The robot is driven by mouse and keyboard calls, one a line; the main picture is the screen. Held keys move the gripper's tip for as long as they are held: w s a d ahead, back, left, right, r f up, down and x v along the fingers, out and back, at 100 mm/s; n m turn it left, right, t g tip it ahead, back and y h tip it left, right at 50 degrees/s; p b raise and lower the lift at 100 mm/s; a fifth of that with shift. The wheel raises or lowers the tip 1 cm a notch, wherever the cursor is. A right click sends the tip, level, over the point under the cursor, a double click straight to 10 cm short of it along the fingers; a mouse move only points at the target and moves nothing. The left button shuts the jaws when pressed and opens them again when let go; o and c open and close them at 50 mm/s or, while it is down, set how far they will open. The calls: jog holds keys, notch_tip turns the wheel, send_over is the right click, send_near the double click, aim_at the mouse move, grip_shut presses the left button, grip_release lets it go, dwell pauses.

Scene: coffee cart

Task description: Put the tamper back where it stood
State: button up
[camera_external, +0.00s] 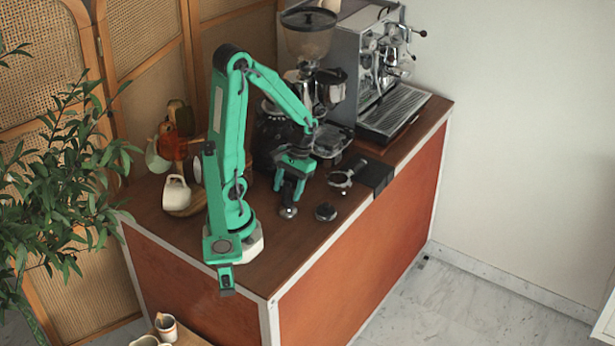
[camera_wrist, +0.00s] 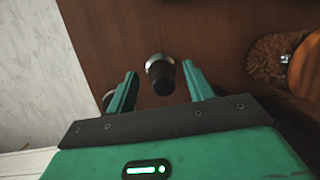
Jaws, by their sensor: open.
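The tamper has a dark handle and a silver base (camera_external: 288,212). It stands on the brown counter below my gripper, its handle partly hidden by the fingers. In the wrist view the tamper (camera_wrist: 160,74) shows between the fingers, black handle end toward the camera and silver base beyond. My gripper (camera_external: 288,193) points down over it, open, with a finger on each side. In the wrist view a gap shows between the handle and each finger of my gripper (camera_wrist: 161,82). A dark round piece (camera_external: 325,212) lies on the counter right of the tamper.
A portafilter (camera_external: 343,178) rests by a black block (camera_external: 376,175) at the counter's front edge. The grinder (camera_external: 309,45) and espresso machine (camera_external: 366,60) stand behind. A white cup (camera_external: 177,193) is at left.

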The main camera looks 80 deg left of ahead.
jog(key=v, duration=1.2)
dwell(0.5)
jog(key=w+d+r+m+t+y, duration=0.1)
jog(key=d+r+m+t, duration=0.5)
jog(key=d+m+t, duration=0.3)
jog(key=shift+w+d+y, duration=0.25)
jog(key=shift+d+y, duration=0.15)
jog(key=shift+d, duration=0.9)
